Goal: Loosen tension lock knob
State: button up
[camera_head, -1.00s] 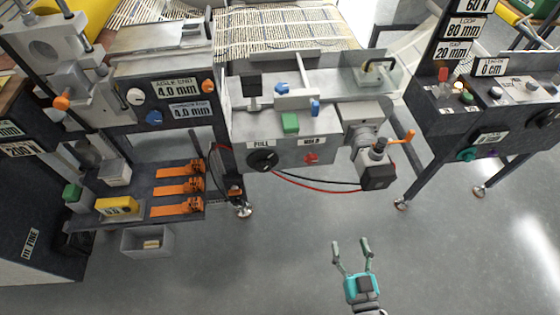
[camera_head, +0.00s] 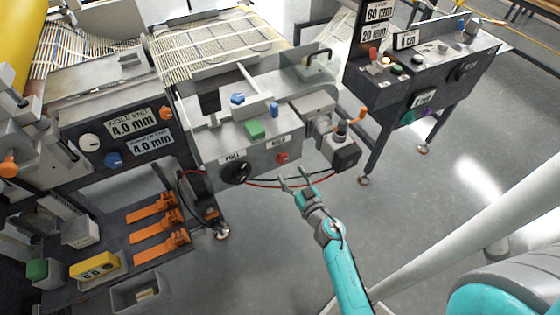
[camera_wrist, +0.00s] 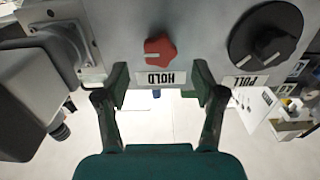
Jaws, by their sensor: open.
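A small red knob (camera_head: 282,157) with a HOLD label sits on the front of the grey middle machine. In the wrist view the red knob (camera_wrist: 160,51) has a white line on its face, and its label (camera_wrist: 161,78) is upside down. A larger black knob (camera_head: 236,173) with a PULL label is to its left; the wrist view shows this black knob (camera_wrist: 266,40) at the right. My gripper (camera_head: 293,178) is open and empty, just below the red knob. In the wrist view its fingers stand either side of the HOLD label; contact is not visible.
Red and black cables hang below the panel, close to my gripper. The floor (camera_head: 430,215) at right front is clear.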

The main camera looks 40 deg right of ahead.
aim_at(283, 161)
jog(key=x, duration=0.7)
jog(key=shift+d, duration=0.1)
jog(key=c, duration=1.2)
jog(key=shift+o, duration=0.2)
